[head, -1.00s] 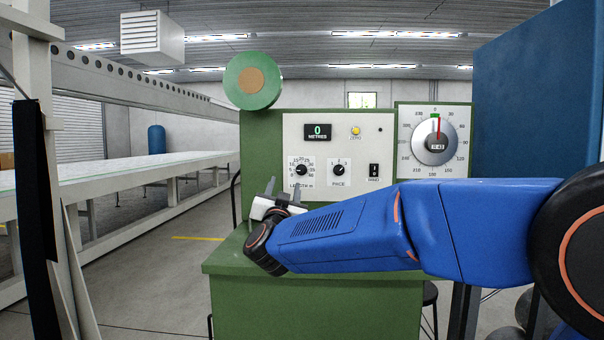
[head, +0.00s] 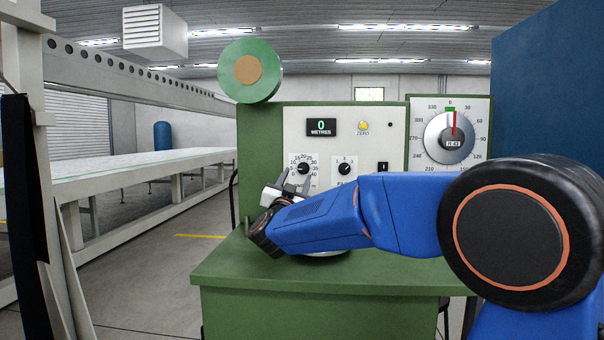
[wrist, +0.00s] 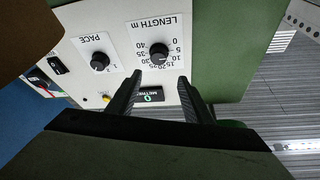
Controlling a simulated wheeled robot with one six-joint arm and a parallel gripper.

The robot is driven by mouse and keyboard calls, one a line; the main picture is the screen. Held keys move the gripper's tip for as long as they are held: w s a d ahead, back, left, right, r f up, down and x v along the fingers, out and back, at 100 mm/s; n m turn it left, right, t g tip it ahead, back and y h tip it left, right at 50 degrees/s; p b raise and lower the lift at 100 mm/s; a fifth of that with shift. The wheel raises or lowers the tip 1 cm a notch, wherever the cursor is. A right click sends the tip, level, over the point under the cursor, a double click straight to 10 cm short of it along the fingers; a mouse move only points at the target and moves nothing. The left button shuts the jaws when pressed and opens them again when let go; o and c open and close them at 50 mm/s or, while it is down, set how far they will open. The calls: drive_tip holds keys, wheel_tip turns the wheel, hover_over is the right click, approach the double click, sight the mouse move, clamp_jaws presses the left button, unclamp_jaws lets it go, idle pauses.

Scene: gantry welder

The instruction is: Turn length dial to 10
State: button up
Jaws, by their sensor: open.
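The length dial (head: 303,168) is a small round black knob on a white scale plate on the control panel. It also shows upside down in the wrist view (wrist: 159,53), with numbers around it and the label LENGTH m. Its exact setting is too small to read. My gripper (head: 296,182) is in front of the panel, just below and left of the dial in the head view, partly covering its scale. In the wrist view my two dark fingers (wrist: 160,78) stand apart with nothing between them, short of the knob.
The pace knob (head: 344,169) is right of the length dial. Above are the metres display (head: 321,127), reading 0, and the yellow zero button (head: 363,126). A large round dial (head: 450,138) is farther right. The green ledge (head: 320,285) juts out below the panel.

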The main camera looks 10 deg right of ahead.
sight(302, 170)
drive_tip(key=w+d, duration=0.1)
drive_tip(key=w, duration=0.1)
drive_tip(key=w+d, duration=0.1)
drive_tip(key=w, duration=0.3)
drive_tip(key=shift+d+r, duration=0.25)
drive_tip(key=shift+d, duration=0.15)
drive_tip(key=shift+x, duration=0.75)
drive_tip(key=c, duration=1.1)
drive_tip(key=shift+o, duration=0.2)
drive_tip(key=shift+a+r+m+g+h, duration=0.1)
drive_tip(key=shift+m+g+h, duration=0.55)
drive_tip(key=shift+m, duration=1.25)
drive_tip(key=shift+a+m+g+h, duration=0.1)
drive_tip(key=shift+m+g+h, duration=0.5)
drive_tip(key=shift+m, duration=1.3)
drive_tip(key=shift+g, duration=0.25)
